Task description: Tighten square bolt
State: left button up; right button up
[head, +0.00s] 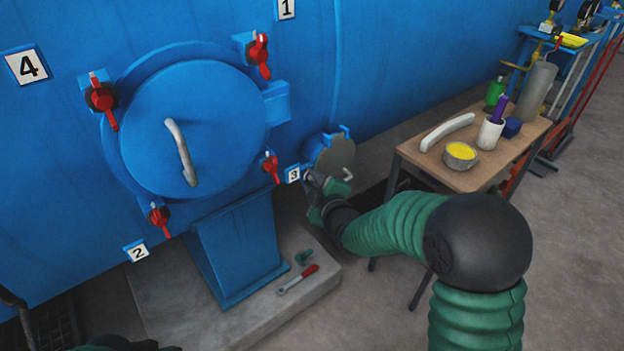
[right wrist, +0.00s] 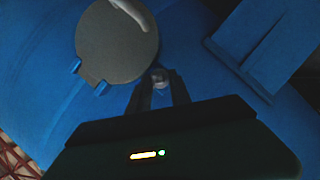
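A small round grey hatch (head: 333,158) with a blue hinge sits low on the blue vessel wall, right of the label 3. It also shows in the right wrist view (right wrist: 117,45). My right gripper (head: 327,190) is at the lower edge of this hatch.
The large round blue door (head: 190,130) has red clamps around it. A wooden table (head: 460,178) with several objects stands right, close to my right arm.

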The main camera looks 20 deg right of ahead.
grip_shut()
jog(key=shift+d+r+m+p, duration=0.15)
jog(key=shift+m+p, duration=0.25)
jog(key=shift+p, duration=0.5)
jog(key=shift+w+d+f+m+g+y+p, duration=0.1)
jog(key=shift+d+f+m+g+y+p, duration=0.2)
jog(key=shift+m+y+p, duration=2.2)
jog(key=shift+w+d+f+m+g+y+p, duration=0.1)
jog(key=shift+d+m+g+y+p, duration=0.2)
jog(key=shift+m+y+p, duration=2.15)
jog(key=shift+w+d+f+m+g+y+p, duration=0.15)
jog(key=shift+m+g+y+p, duration=0.45)
jog(key=shift+m+p, duration=3.55)
jog(key=shift+d+m+b, duration=0.1)
jog(key=shift+m+b, duration=0.8)
jog(key=shift+m, duration=0.1)
